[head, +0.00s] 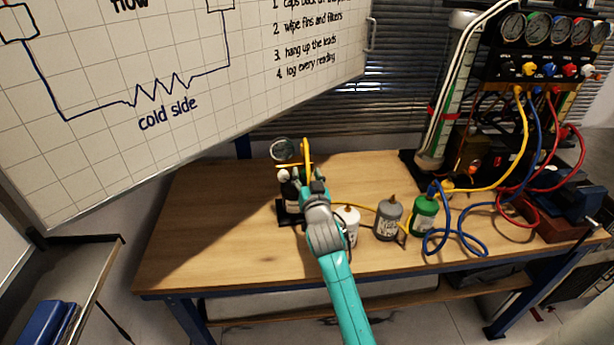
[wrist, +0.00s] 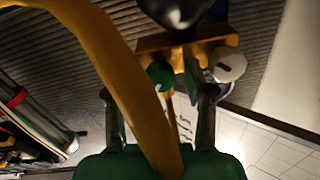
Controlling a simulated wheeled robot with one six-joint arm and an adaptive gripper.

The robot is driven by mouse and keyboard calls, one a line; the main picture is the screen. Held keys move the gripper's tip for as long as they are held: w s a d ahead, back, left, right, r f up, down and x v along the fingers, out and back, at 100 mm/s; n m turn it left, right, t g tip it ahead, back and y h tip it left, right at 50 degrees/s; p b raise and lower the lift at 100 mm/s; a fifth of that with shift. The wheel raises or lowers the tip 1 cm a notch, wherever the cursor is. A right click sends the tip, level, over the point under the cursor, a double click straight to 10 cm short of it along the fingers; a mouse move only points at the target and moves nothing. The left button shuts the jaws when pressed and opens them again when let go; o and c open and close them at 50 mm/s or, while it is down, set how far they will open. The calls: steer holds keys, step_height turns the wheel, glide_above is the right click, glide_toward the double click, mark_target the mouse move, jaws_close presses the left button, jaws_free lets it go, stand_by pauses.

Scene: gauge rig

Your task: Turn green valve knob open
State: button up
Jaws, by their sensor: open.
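The green valve knob (wrist: 160,75) shows in the wrist view under a brass-coloured manifold bar (wrist: 185,43). A second green part (wrist: 192,80) shows just right of it, partly hidden. My gripper (wrist: 160,97) is open, with one finger to each side of the green knob; I cannot tell whether either touches it. A white knob (wrist: 228,63) is to the right, outside the right finger. In the head view my gripper (head: 313,188) is at the small gauge rig (head: 286,152) on the bench and hides most of its green knob side.
A yellow hose (wrist: 125,80) arches across the wrist view, close to the left finger. On the bench (head: 210,220) a white bottle (head: 350,222), a grey bottle (head: 388,218) and a green bottle (head: 425,215) stand right of my arm. The bench's left part is clear.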

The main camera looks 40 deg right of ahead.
jaws_close()
steer(key=shift+n, duration=0.3)
steer(key=n, duration=0.3)
steer(key=shift+n, duration=1.9)
jaws_free()
